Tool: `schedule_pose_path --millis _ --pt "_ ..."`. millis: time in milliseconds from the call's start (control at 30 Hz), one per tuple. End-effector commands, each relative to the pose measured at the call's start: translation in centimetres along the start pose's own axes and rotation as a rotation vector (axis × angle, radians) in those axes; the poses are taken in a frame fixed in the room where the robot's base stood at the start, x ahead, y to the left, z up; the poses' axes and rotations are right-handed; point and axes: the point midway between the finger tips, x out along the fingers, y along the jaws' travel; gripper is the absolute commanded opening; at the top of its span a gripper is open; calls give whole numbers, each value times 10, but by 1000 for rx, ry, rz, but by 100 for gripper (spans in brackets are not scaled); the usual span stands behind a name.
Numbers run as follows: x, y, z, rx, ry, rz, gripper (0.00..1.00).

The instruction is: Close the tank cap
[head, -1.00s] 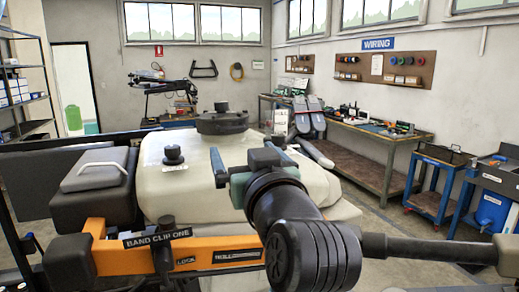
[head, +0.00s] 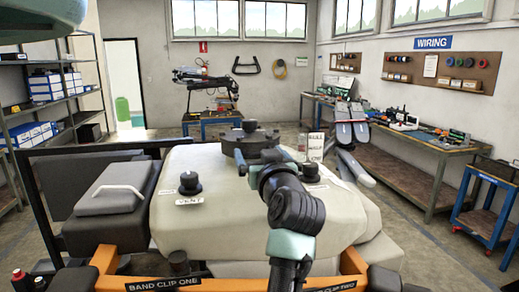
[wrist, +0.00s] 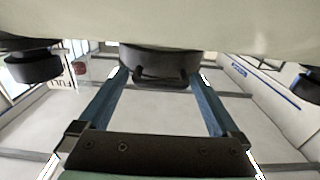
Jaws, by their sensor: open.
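The wide black tank cap (head: 248,138) sits on top of the cream tank (head: 225,222), toward its far side. My gripper (head: 257,156) is at the near side of the cap. In the wrist view, which appears upside down, the cap (wrist: 158,60) lies between and just beyond the tips of my open gripper (wrist: 159,77). The blue fingers stand apart on either side of it, and I see no clear contact. A handle-like bar shows at the cap's near edge. The fingertips are partly hidden in the head view. I cannot tell whether the cap is fully seated.
A black vent knob (head: 190,183) stands left of the cap, and another knob (head: 310,172) stands to the right. A small sign (head: 315,147) rises behind the right knob. An orange frame (head: 215,284) crosses the tank's front. A workbench (head: 420,166) lines the right wall.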

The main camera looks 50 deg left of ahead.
Motion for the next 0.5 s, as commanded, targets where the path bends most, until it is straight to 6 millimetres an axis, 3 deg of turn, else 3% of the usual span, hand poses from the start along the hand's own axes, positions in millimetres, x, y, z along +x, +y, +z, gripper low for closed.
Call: schedule_pose_path --millis 333,500 --pt "3 0 0 0 0 0 97" --pt "3 0 0 0 0 1 66"
